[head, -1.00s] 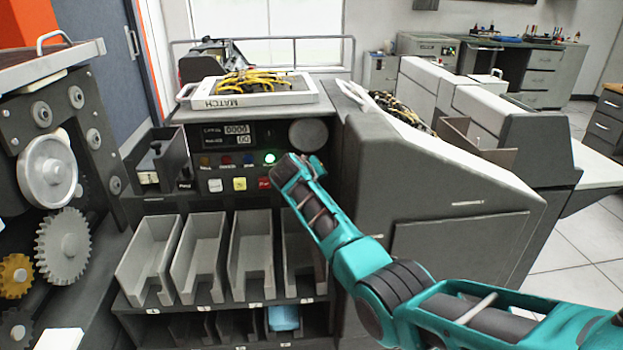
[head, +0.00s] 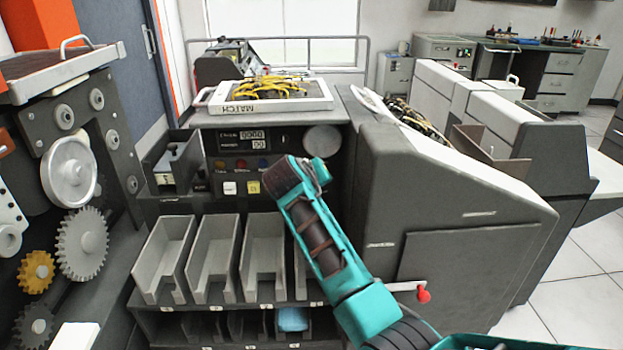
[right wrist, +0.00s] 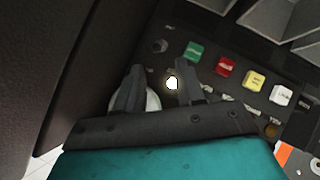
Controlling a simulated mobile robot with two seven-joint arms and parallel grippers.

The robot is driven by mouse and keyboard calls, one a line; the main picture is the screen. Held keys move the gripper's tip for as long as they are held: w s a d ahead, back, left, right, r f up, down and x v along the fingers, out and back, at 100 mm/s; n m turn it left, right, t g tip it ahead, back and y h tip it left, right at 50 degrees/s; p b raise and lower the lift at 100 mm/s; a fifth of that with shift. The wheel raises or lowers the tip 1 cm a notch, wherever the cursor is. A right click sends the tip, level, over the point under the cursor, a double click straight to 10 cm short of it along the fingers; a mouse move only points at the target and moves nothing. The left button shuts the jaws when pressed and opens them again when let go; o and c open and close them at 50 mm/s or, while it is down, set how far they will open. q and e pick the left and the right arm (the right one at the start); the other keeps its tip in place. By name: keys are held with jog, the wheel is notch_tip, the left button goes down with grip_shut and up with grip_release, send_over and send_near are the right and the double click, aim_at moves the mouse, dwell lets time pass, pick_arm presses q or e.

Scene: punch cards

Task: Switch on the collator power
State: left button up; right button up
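The collator (head: 385,205) is a dark grey machine with a black control panel (head: 222,172). The panel has two small counters, a row of small coloured lamps and a row of square buttons. In the right wrist view its green (right wrist: 195,51), red (right wrist: 225,66), yellow (right wrist: 254,79) and white (right wrist: 283,95) buttons show, with a small dark round part (right wrist: 158,46) beside the green one. My right gripper (right wrist: 160,72) is open and empty before the panel; a bright lamp (right wrist: 172,84) shows between its fingers. In the head view my right gripper (head: 312,170) hides the panel's right side.
A tray marked MATCH (head: 270,104) with yellow wires lies on top of the collator. Grey card bins (head: 212,258) stand below the panel. A gear machine (head: 80,240) is close on the left. A red-knobbed lever (head: 423,296) sticks out at the lower right.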

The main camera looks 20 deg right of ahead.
jog(key=v, duration=0.3)
jog(key=shift+s+a+r, duration=0.1)
dwell(0.3)
jog(key=s+a+f+n+t+y, duration=0.1)
jog(key=s+f+y, duration=0.1)
jog(key=s+f, duration=0.55)
jog(key=s+f+n+y, duration=0.1)
jog(key=s+f+y, duration=0.3)
jog(key=f, duration=0.7)
jog(key=s+a+f+y, duration=0.1)
jog(key=s+f, duration=0.1)
jog(key=s, duration=0.7)
jog(key=s+a+f+y, duration=0.1)
jog(key=s+f, duration=0.2)
jog(key=s, duration=0.7)
jog(key=shift+s+a+t+y, duration=0.15)
jog(key=shift+a+t+y, duration=0.05)
jog(key=shift+t+y, duration=0.2)
jog(key=shift+f, duration=0.15)
